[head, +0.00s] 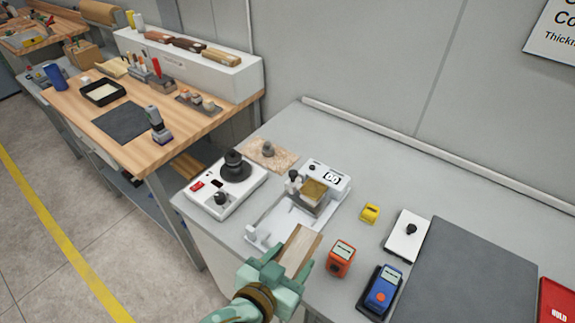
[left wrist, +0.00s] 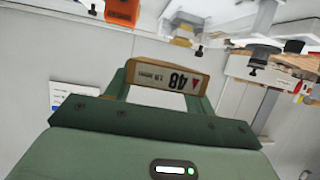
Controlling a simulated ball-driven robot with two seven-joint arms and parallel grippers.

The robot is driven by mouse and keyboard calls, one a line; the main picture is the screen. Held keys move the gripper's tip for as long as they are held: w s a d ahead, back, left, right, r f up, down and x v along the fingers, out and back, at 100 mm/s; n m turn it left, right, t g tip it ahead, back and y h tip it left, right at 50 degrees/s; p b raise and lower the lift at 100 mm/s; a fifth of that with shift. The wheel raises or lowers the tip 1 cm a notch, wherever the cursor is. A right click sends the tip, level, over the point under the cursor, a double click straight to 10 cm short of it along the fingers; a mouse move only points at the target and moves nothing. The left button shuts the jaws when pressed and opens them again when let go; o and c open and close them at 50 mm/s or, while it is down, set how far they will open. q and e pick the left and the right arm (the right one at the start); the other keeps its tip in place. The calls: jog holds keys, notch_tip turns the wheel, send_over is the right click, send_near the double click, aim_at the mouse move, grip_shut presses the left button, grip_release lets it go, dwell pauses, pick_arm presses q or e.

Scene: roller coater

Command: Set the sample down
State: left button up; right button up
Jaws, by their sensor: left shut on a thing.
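The sample is a flat light-wood piece (head: 302,246) in the head view, held near the front edge of the grey bench. My left gripper (head: 285,266) is shut on its near end. In the left wrist view the sample (left wrist: 166,78) sits between the fingers (left wrist: 155,95), and its end face shows an upside-down label reading 48. I cannot tell whether the sample touches the bench. My right gripper is not in view.
A white gauge device (head: 326,177) with a white base stands just behind the sample. An orange meter (head: 341,258) and a blue meter (head: 381,288) lie to its right. A white unit with a black knob (head: 225,187) stands at left. A dark grey mat (head: 455,275) lies right.

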pick_arm(q)
jog(key=shift+s+a+f, duration=0.15)
jog(key=shift+f, duration=0.2)
jog(key=w+a+r+n+y+b, duration=0.2)
jog(key=w+a, duration=0.1)
jog(key=a, duration=0.4)
jog(key=w+a+r+n+t+y+b, duration=0.1)
jog(key=w+a+r+n+y+b, duration=0.1)
jog(key=a, duration=0.5)
jog(key=w+a+r+n+t+y+b, duration=0.1)
jog(key=w+a+r+n+y+b, duration=0.1)
jog(key=w+a, duration=0.3)
jog(key=shift+a+r+y+b, duration=0.5)
jog(key=shift+a+r, duration=0.3)
jog(key=shift+a, duration=0.1)
jog(key=shift+w, duration=0.1)
